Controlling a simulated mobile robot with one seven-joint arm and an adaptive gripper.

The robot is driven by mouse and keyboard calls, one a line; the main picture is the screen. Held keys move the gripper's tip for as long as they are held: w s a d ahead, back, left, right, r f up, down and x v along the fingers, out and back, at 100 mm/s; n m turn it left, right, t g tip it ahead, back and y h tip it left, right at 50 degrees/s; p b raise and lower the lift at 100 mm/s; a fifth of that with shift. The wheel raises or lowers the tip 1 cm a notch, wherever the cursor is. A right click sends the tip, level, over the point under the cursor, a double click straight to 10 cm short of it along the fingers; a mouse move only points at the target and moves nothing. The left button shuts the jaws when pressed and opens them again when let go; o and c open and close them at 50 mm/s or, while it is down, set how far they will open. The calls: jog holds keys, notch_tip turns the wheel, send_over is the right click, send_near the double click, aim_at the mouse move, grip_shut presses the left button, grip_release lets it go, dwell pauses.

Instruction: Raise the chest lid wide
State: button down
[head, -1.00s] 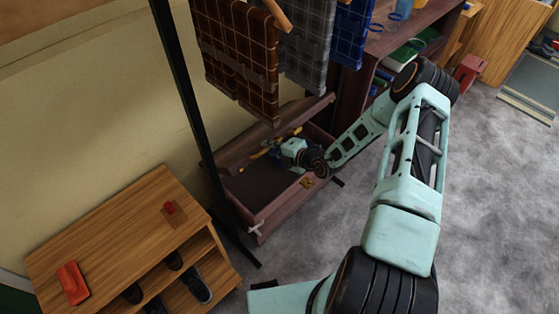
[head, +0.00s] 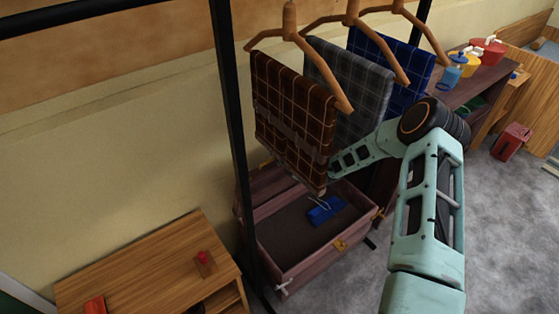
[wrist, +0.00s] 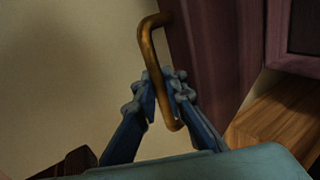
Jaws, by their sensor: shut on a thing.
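The dark reddish-brown chest (head: 318,262) stands on the floor below the hanging cloths. Its lid (head: 275,195) is raised at the back, near the wall, and the inside is open to view. The brown checked cloth hides part of the lid. In the wrist view, my gripper (wrist: 166,92) is shut on a brass bar handle (wrist: 150,42), beside a dark purplish-brown panel (wrist: 215,55). In the head view, my gripper is hidden behind the brown cloth.
A brown checked cloth (head: 290,115), a grey one (head: 350,95) and a blue one (head: 385,75) hang close around my arm. A blue item (head: 326,210) lies in the chest. A wooden bench (head: 150,265) stands at left.

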jog(key=shift+w+r, duration=0.3)
jog(key=c, duration=2)
grip_release()
jog(key=shift+s, duration=0.1)
jog(key=shift+c, duration=0.2)
jog(key=shift+f, duration=0.15)
jog(key=shift+s, duration=0.1)
jog(key=shift+s+d+r, duration=0.2)
jog(key=s+d, duration=0.7)
jog(key=s, duration=0.3)
jog(key=shift+d+r, duration=0.1)
jog(key=shift+c, duration=0.6)
